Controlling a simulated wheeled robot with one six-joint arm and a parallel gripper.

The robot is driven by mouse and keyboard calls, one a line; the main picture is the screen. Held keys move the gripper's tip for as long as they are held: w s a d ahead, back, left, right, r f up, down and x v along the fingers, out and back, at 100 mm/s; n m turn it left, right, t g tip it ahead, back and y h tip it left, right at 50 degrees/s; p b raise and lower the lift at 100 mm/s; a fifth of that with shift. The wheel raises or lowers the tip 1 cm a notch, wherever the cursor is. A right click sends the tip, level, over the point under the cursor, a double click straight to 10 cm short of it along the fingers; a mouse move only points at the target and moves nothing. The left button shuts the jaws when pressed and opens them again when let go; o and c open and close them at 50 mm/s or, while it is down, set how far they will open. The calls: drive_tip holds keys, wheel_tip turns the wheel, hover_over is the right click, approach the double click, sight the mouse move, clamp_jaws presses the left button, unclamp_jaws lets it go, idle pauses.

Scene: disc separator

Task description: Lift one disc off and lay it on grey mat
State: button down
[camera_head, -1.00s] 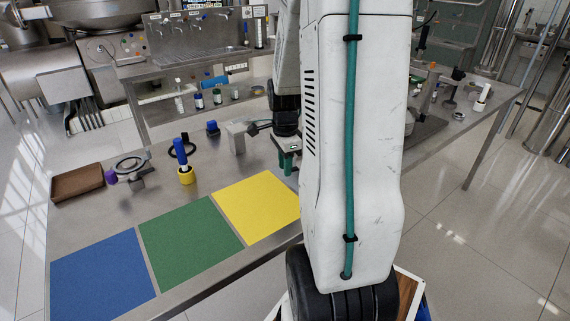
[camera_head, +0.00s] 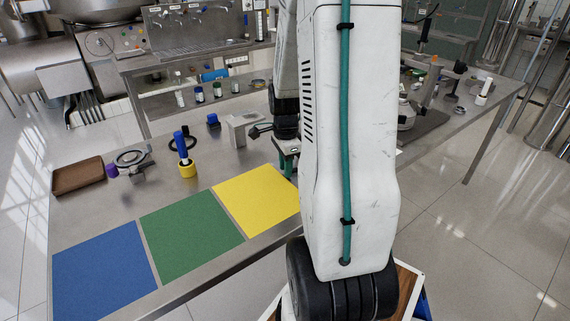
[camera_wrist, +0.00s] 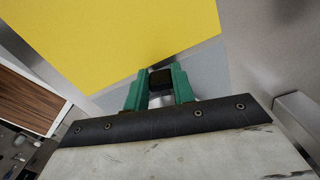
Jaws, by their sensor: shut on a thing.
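My gripper (camera_wrist: 160,78) has green fingers, which also show in the head view (camera_head: 288,162) just beyond the yellow mat. It is shut on a small dark square-ended thing (camera_wrist: 161,79); whether this belongs to a disc I cannot tell. A grey-blue patch (camera_wrist: 208,64) beside the yellow mat in the wrist view may be the grey mat; most of it is hidden by my gripper. No stack of discs can be made out clearly; my arm covers the middle of the head view.
Yellow (camera_head: 257,200), green (camera_head: 190,238) and blue (camera_head: 103,272) mats lie along the bench's front edge. Behind them stand a yellow-based blue-handled tool (camera_head: 184,155), a metal block (camera_head: 240,127) and a brown tray (camera_head: 78,176). Metal equipment (camera_head: 405,115) stands right of my arm.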

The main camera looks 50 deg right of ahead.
drive_tip(key=shift+f, duration=0.35)
idle(0.4)
drive_tip(key=c, duration=1.1)
unclamp_jaws()
drive_tip(key=shift+r, duration=0.1)
wheel_tip(320, 180, up, 8)
drive_tip(key=shift+f, duration=0.2)
